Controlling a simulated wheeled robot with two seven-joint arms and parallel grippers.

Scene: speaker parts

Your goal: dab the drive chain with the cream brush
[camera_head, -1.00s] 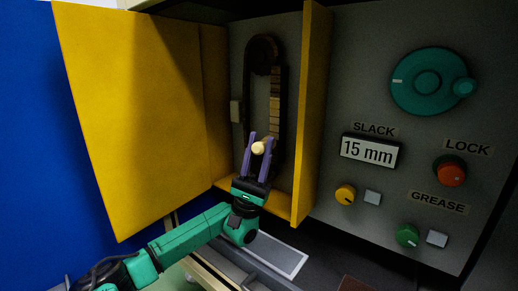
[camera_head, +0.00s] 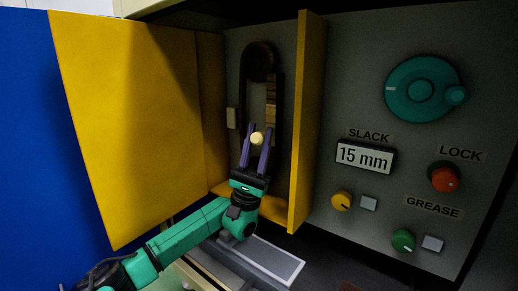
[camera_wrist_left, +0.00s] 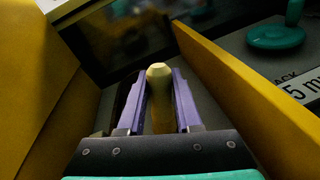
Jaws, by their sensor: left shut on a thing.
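The drive chain (camera_head: 270,105) is a dark upright loop with brownish links, inside the open yellow housing on the grey panel. My left gripper (camera_head: 257,140) has purple fingers and is in front of the chain's lower part. It is shut on the cream brush (camera_head: 257,138), whose pale rounded end shows between the fingertips. In the left wrist view the brush (camera_wrist_left: 159,95) stands lengthwise between the fingers. Whether the brush touches the chain cannot be told; its far end is hidden. My right gripper is not in view.
A yellow door (camera_head: 130,120) stands open at the left, and a yellow side wall (camera_head: 307,120) bounds the housing at the right. The panel carries a teal crank wheel (camera_head: 422,88), a display reading 15 mm (camera_head: 365,156), a red LOCK knob (camera_head: 444,177) and a green GREASE knob (camera_head: 403,240).

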